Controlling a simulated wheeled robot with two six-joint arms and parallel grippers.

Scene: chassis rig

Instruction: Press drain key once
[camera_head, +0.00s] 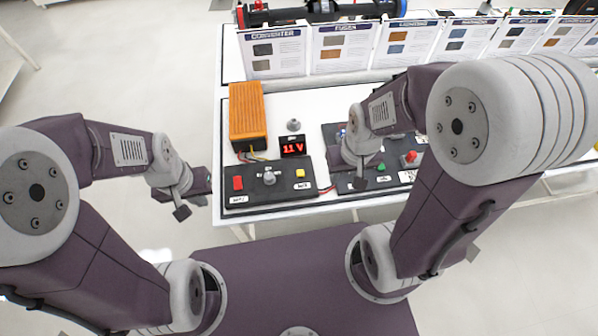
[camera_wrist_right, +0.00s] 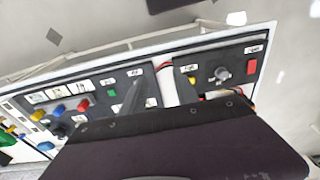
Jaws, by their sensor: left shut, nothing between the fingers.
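Labels are too small to read, so I cannot tell which key is the drain key. The left panel (camera_head: 325,195) carries a red key (camera_head: 238,183), a grey knob (camera_head: 269,178) and a yellow key (camera_head: 300,173). In the right wrist view the yellow key (camera_wrist_right: 192,81) and red key (camera_wrist_right: 251,66) also show. The right panel has a green key (camera_head: 380,167). My right gripper (camera_wrist_right: 158,95) is over the gap between the panels, its two fingers apart and empty. In the head view, its arm hides part of the right panel. My left gripper (camera_head: 196,198) is shut and empty, left of the table.
An orange finned box (camera_head: 247,115) stands behind the left panel, beside a red display (camera_head: 292,146) reading 11 V. A red knob (camera_head: 411,157) is on the right panel. Upright cards (camera_head: 342,50) line the back. Floor left of the table (camera_head: 222,85) is clear.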

